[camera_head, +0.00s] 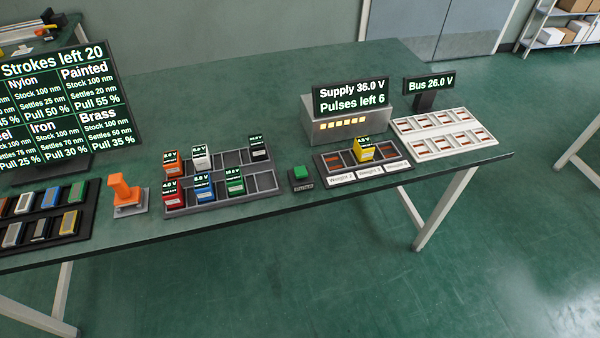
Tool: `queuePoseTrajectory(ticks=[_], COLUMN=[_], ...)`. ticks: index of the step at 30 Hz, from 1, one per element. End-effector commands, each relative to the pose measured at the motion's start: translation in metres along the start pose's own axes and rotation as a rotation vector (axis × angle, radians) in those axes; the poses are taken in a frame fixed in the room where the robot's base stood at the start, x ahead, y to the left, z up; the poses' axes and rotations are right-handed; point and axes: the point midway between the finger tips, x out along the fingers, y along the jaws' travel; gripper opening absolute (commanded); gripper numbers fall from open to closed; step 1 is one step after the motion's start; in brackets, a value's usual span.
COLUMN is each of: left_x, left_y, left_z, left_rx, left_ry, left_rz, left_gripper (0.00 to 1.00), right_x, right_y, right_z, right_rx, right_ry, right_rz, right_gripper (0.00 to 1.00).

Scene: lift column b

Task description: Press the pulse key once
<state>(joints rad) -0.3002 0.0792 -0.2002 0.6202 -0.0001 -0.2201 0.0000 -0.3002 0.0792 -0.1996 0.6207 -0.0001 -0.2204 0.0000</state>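A small green key (300,172) sits on a dark square base near the front edge of the table, between the grey block rack and the weight tray. Its label is too small to read, so I cannot confirm from it that this is the pulse key. The key's top is clear and nothing touches it. Behind it to the right, a grey supply box (345,127) carries a display (351,97) reading "Supply 36.0 V" and "Pulses left 6". A row of small lights glows on the box front. Neither of my grippers is in view.
A grey rack (222,200) with voltage-labelled blocks stands left of the key. A weight tray (318,163) holding a yellow block (363,149) stands right. An orange handle (124,188), white slotted tray (445,156), bus display (428,84) and strokes board (62,98) stand around. The table's rear middle is clear.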

Motion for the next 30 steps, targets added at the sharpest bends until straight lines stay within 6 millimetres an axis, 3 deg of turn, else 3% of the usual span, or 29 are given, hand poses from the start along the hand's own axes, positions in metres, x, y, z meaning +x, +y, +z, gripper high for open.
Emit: queuePoseTrajectory(ticks=[11,18,30], left_x=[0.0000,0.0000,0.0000], left_y=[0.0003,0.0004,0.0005], left_z=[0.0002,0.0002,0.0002], left_rx=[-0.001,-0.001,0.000], left_ry=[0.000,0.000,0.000], left_rz=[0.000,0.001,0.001], left_gripper=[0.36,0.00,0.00], right_x=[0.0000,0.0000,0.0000], right_y=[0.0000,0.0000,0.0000], right_z=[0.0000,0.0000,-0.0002], right_rx=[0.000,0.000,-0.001], right_ry=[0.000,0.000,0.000], right_rz=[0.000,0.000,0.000], right_gripper=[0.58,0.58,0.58])
